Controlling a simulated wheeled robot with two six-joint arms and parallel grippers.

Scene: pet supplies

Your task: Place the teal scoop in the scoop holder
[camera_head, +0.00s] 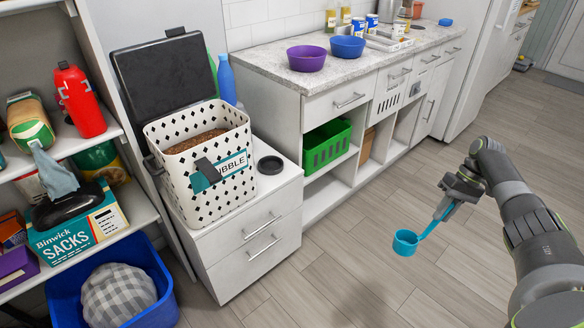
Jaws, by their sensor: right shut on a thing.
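The teal scoop (406,243) hangs in the air at the right, above the grey floor, its cup low and its handle slanting up. My right gripper (448,206) is shut on the upper end of the handle. A small round black holder (270,165), which looks like the scoop holder, stands on the white drawer cabinet beside the kibble bin. The scoop is well apart from it, to its right. My left gripper is out of view.
The patterned kibble bin (165,142) stands open with its dark lid (160,75) raised. A counter (275,62) holds a purple bowl (306,58) and a blue bowl (347,47). A green basket (326,146) sits in a cubby. The floor (350,265) is clear.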

